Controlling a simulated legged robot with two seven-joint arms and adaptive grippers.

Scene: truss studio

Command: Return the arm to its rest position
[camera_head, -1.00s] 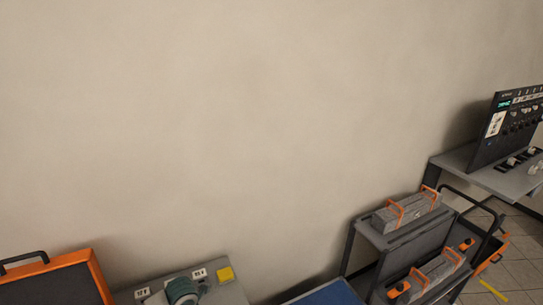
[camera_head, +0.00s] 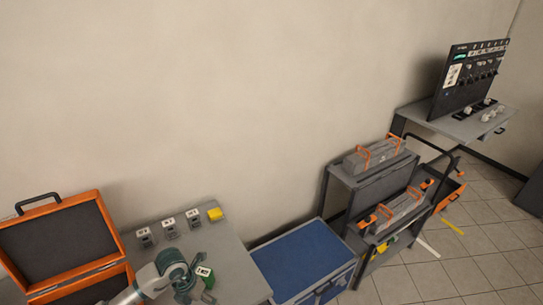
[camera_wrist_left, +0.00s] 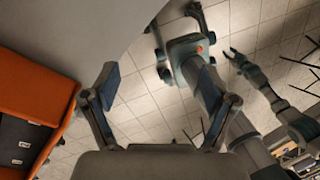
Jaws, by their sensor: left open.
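My left arm (camera_head: 155,280) comes in at the bottom left of the head view, bent over the grey table. Another gripper (camera_wrist_left: 238,62), apparently my right one, shows small and dark at the right of that view. Its jaw state is unclear.
The grey table (camera_head: 235,270) holds several labelled sockets (camera_head: 170,228), a yellow block (camera_head: 215,214) and a green block (camera_head: 207,278) by my arm. An open orange case (camera_head: 65,245) is left. A blue-topped chest (camera_head: 305,260), tool cart (camera_head: 375,190) and panel desk (camera_head: 460,125) are right.

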